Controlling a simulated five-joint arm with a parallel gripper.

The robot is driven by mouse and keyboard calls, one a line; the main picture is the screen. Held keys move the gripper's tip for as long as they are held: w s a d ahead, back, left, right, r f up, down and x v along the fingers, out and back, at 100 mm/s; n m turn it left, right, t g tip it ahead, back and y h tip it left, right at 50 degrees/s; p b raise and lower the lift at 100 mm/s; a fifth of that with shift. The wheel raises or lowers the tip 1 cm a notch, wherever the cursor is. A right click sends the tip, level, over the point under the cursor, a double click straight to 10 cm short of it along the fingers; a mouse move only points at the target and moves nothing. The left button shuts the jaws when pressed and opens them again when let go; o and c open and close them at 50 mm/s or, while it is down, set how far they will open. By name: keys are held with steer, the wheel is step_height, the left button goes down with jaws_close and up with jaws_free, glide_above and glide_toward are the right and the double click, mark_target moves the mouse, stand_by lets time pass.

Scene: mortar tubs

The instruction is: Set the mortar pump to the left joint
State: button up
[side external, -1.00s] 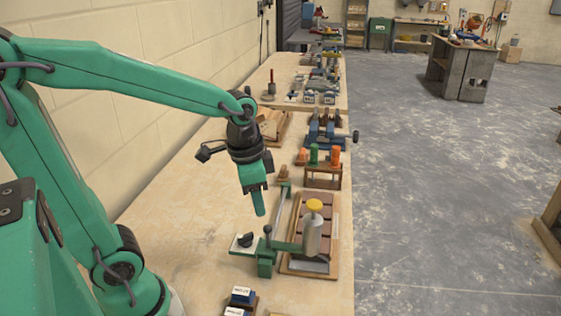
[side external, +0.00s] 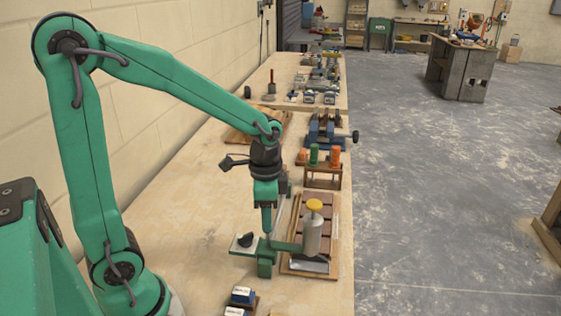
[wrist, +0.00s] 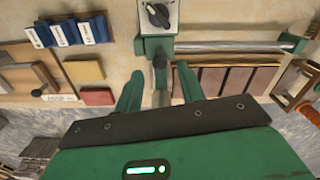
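The mortar pump (side external: 312,235) is an upright grey cylinder with a yellow top, on a green arm over a board of reddish bricks (side external: 319,205). My gripper (side external: 267,228) points down over this handle. The pump is hidden in the wrist view, behind my gripper body.
A plate with a black dial (side external: 245,240) sits left of the base. A grey rail (wrist: 230,46) runs beside the bricks. A rack of orange and green cylinders (side external: 322,168) stands behind. Blue-and-white blocks (side external: 241,296) lie in front. The bench at left is mostly clear.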

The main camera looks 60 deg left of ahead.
steer(key=shift+f, duration=2.95)
jaws_close()
